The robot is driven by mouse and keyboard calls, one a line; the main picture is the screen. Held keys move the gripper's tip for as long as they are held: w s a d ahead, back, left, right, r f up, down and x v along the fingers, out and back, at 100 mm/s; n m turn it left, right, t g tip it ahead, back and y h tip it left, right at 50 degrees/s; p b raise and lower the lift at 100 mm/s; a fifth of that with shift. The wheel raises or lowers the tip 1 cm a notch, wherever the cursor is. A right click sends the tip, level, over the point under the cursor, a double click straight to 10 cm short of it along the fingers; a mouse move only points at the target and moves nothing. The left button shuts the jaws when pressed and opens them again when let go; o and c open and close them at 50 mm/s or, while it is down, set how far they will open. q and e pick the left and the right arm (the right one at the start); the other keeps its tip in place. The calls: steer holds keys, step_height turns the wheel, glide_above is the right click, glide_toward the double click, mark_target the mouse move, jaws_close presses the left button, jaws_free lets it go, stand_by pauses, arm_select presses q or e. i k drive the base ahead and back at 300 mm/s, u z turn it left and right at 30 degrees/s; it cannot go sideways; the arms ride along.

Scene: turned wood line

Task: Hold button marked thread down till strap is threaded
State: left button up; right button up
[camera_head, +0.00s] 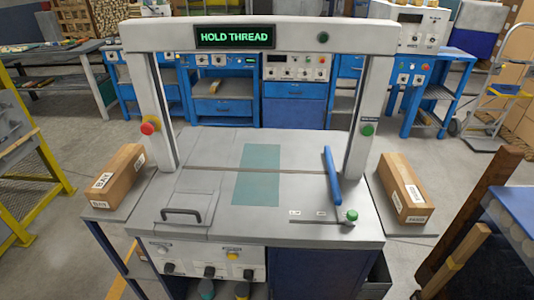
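A strapping machine stands in front of me, with a grey table top (300,215) under a grey arch. The display (235,37) on the arch is lit and reads HOLD THREAD in green. The front panel (195,255) carries a yellow button (232,255) and several dark knobs (209,272). Small labels are there, but I cannot read which one says thread. A green button (367,130) is on the right post and a red button (149,128) on the left post. I cannot make out a strap in the arch. Neither gripper shows.
A yellow frame (35,160) is at left, wooden posts (470,225) at right.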

mark_target(233, 257)
steer(key=z, duration=1.15)
steer(key=k, duration=0.6)
steer(key=u, duration=1.2)
